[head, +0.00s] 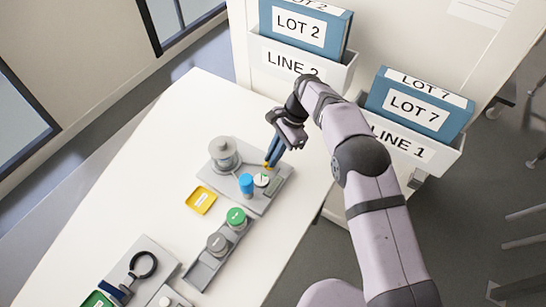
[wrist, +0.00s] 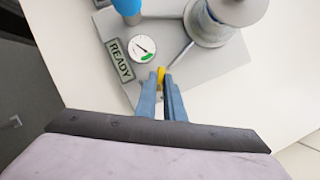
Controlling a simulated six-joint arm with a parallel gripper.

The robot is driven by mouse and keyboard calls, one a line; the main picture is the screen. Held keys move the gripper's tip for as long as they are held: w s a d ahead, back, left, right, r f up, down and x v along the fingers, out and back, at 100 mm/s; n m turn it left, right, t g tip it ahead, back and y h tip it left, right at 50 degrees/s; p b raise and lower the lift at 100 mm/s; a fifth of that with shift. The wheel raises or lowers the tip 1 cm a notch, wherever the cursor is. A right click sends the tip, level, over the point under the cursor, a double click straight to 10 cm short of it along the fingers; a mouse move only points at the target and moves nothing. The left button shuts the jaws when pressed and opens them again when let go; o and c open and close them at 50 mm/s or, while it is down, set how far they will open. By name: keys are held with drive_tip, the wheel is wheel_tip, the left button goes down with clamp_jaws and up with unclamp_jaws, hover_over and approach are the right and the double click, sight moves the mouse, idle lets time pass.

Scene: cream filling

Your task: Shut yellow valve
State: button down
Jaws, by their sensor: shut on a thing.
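The yellow valve (wrist: 165,75) is a small yellow handle on the grey filling station base (wrist: 193,62), beside a round dial gauge (wrist: 142,48). It also shows in the head view (head: 266,164) at the tips of my fingers. My gripper (wrist: 164,84) has its two blue fingers closed around the yellow handle, one on each side. In the head view my gripper (head: 268,161) reaches down onto the station from the upper right. Part of the handle is hidden between the fingertips. The gauge needle points to the upper left, away from the green band.
A READY plate (wrist: 119,60) lies by the gauge. A yellow tray (head: 201,200) and a rack with lidded jars (head: 217,243) are nearby. LOT binders stand behind.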

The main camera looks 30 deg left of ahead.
drive_tip(key=shift+a+n+h, duration=0.1)
drive_tip(key=shift+n+h, duration=0.2)
drive_tip(key=shift+n, duration=0.6)
drive_tip(key=c, duration=1.9)
unclamp_jaws()
drive_tip(key=shift+o, duration=0.2)
drive_tip(key=shift+r+b, duration=0.1)
drive_tip(key=shift+b, duration=0.2)
wheel_tip(320, 180, up, 10)
